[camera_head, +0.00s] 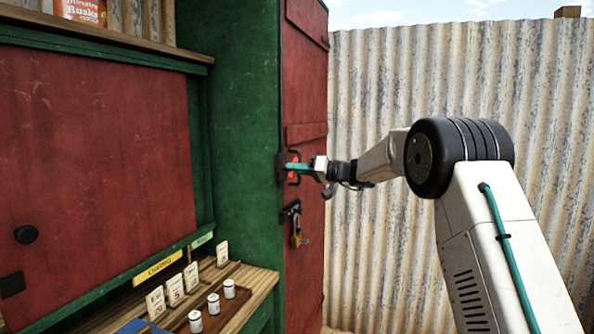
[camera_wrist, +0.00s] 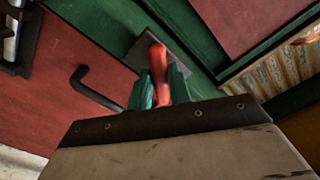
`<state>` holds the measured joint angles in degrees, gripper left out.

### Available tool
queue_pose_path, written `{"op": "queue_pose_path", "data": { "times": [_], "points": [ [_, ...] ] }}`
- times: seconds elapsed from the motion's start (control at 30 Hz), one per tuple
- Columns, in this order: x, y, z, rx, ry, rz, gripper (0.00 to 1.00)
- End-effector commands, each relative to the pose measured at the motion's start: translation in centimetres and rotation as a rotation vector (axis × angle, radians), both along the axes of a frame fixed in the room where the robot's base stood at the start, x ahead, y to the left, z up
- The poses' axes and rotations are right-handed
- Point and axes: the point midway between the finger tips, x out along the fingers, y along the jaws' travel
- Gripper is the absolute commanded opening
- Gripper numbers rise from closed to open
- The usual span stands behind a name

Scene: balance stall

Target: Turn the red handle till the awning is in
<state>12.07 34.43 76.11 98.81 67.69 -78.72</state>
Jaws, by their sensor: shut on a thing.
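The red handle (camera_wrist: 158,62) stands out from a dark mounting plate (camera_wrist: 138,52) in the wrist view. My gripper (camera_wrist: 160,88) has its teal fingers on both sides of the handle and is shut on it. In the head view, my gripper (camera_head: 297,168) is at the edge of the red door, and only a little of the red handle (camera_head: 292,174) shows between the fingers. I cannot make out the awning in either view.
Left are a red shutter (camera_head: 95,140) and a counter (camera_head: 250,292) with price cards and small weights. A corrugated wall (camera_head: 365,90) stands behind my arm.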

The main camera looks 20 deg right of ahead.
Motion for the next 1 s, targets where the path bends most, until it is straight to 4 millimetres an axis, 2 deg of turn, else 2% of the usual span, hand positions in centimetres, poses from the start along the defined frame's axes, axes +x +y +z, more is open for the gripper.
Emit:
{"op": "queue_pose_path", "data": {
  "times": [0.73,0.77,0.8,1.0],
  "points": [
    [0.04,-0.17,0.02,0.001,0.001,-0.004,0.0],
    [0.04,-0.16,0.03,0.001,0.001,-0.004,0.28],
    [0.04,-0.15,0.02,0.001,0.001,-0.004,0.38],
    [0.02,-0.08,0.03,0.001,0.001,-0.001,0.38]
  ]
}}
